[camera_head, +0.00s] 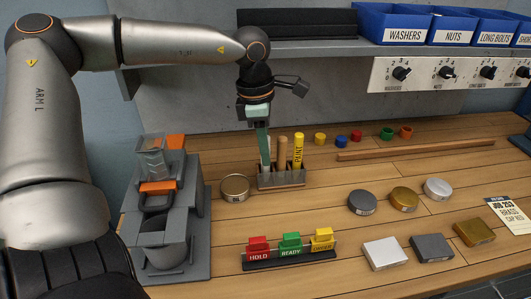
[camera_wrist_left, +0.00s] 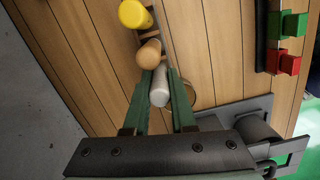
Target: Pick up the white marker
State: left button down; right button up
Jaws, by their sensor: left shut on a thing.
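The white marker (camera_wrist_left: 160,88) stands at the left end of a small grey holder (camera_head: 283,181), beside a tan wooden stick (camera_head: 281,151) and a yellow paint marker (camera_head: 298,149). My left gripper (camera_head: 265,158) points down over that end of the holder, with its green fingers shut on the white marker. In the left wrist view the fingers (camera_wrist_left: 158,92) lie on both sides of the marker. In the head view the fingers mostly hide the marker. I cannot tell whether its lower end is clear of the slot. My right gripper is not in view.
A round tin (camera_head: 235,187) stands just left of the holder. A grey fixture (camera_head: 165,215) is further left. A rack of HOLD, READY and other tags (camera_head: 290,257) lies in front. Small coloured caps (camera_head: 341,138) and a wooden strip (camera_head: 415,149) lie to the right.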

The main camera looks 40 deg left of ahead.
pick_arm(q)
notch_tip(320, 180, up, 18)
jog(key=p, duration=0.2)
dwell(0.4)
dwell(0.5)
